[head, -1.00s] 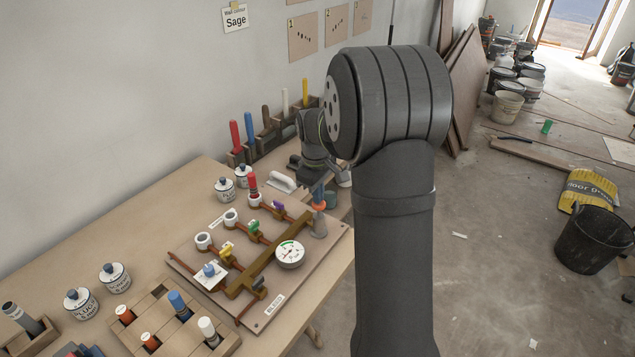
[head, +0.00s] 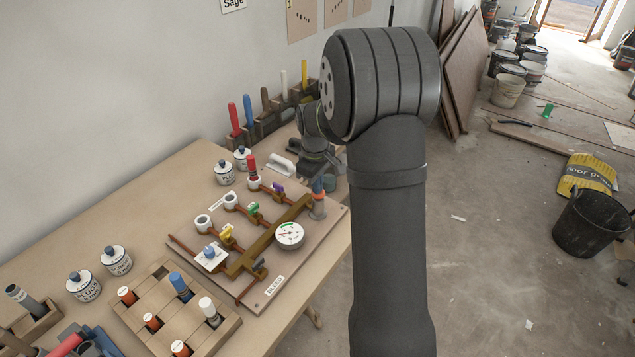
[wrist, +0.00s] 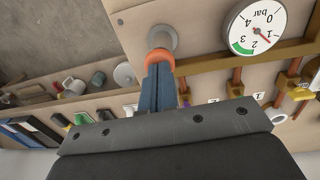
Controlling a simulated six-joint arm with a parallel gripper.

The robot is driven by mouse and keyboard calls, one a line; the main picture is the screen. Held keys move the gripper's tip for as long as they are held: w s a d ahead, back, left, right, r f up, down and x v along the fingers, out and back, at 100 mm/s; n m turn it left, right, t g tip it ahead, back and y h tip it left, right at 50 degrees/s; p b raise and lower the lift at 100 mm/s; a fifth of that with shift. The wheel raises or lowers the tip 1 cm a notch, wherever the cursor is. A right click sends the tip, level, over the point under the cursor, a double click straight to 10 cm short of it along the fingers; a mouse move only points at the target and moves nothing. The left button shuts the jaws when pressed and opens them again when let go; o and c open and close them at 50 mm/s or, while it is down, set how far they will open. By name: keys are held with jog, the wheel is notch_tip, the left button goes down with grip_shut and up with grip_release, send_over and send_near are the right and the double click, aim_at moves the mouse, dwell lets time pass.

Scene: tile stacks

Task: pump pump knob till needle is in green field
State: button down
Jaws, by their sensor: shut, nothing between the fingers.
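The pump knob (head: 318,195) is an orange cap on a grey pump body (head: 319,210) at the board's far right corner. My gripper (head: 318,186) is shut, with its blue fingers directly above the knob. In the wrist view, the fingertips (wrist: 158,66) meet the orange knob (wrist: 159,56) and appear to touch it, with nothing between them. The knob sits close to its grey body. The white gauge (wrist: 256,27) shows upside down in the wrist view.
Brown pipes with yellow, green and purple valves (head: 278,187) run beside the pump on the board (head: 317,244). A wooden tray (head: 222,333) and labelled tins (head: 225,173) stand on the table. A tool rack (head: 258,128) is behind, against the wall.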

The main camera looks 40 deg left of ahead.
notch_tip(320, 180, up, 14)
jog(key=shift+s, duration=0.4)
dwell(0.4)
